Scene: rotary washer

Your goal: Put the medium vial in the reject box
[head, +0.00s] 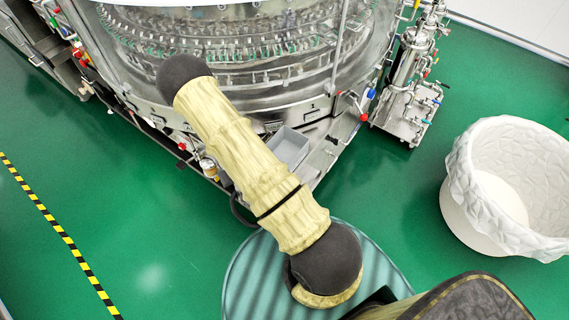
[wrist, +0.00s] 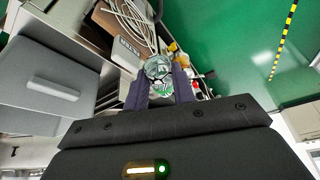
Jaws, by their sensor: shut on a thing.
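In the wrist view my gripper (wrist: 160,82) is shut on a clear glass vial (wrist: 158,67), which stands out between the two dark fingertips. Its size compared with other vials cannot be told. In the head view my arm crosses the washer front, and the gripper and vial do not show. A small open grey box (head: 289,146), possibly the reject box, sits at the washer's lower front edge, just right of my arm. It looks empty from here. A grey boxy shape (wrist: 48,88) at the left of the wrist view cannot be identified surely.
The round glass-walled washer (head: 240,50) fills the top of the head view. A steel pipe stand (head: 410,85) is right of it. A white lined bin (head: 495,195) stands on the green floor at right. Open floor (head: 130,230) lies at left.

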